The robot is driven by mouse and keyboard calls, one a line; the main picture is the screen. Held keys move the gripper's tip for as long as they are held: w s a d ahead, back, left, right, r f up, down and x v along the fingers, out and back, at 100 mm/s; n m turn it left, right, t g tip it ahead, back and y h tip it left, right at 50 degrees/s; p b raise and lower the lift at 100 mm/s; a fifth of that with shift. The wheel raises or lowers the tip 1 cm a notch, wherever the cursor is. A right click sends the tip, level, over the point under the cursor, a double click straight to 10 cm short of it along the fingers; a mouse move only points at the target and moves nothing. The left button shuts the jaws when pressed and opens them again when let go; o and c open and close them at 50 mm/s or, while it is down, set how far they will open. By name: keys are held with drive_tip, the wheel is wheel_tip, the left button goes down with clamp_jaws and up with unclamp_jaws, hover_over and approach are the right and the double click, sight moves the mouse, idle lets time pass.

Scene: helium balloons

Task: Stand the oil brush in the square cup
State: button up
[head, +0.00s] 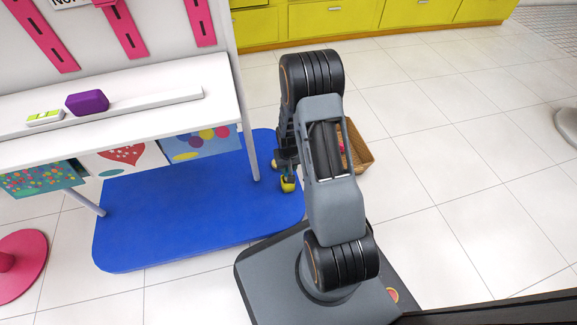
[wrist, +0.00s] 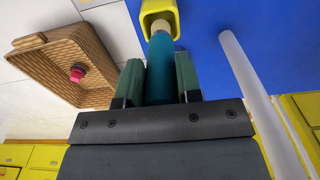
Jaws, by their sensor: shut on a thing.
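My gripper (wrist: 160,82) is shut on the teal handle of the oil brush (wrist: 160,65). The handle lies between the two green finger pads. The brush's pale beige end (wrist: 160,26) points away from my gripper into the mouth of the yellow square cup (wrist: 147,13). How deep it sits is hidden by the cup wall. In the head view the yellow cup (head: 288,184) is over the blue mat, directly below my gripper (head: 287,160). A bit of the teal handle shows above it. My arm hides part of this area.
A wicker basket (wrist: 33,68) with a pink and teal item (wrist: 77,73) stands beside the blue mat (head: 190,215). A white table leg (wrist: 250,85) is close on the other side. The white table (head: 120,110) holds a purple block (head: 87,102).

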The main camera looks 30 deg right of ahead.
sight(288, 172)
drive_tip(key=shift+f, duration=0.7)
idle(0.6)
drive_tip(key=shift+f+b, duration=0.45)
drive_tip(key=shift+f, duration=0.05)
drive_tip(key=shift+f, duration=0.2)
idle(0.7)
drive_tip(key=shift+f, duration=0.5)
drive_tip(key=shift+f, duration=0.45)
idle(0.5)
drive_tip(key=shift+f, duration=0.35)
drive_tip(key=shift+f, duration=0.45)
idle(0.6)
drive_tip(key=o, duration=1.8)
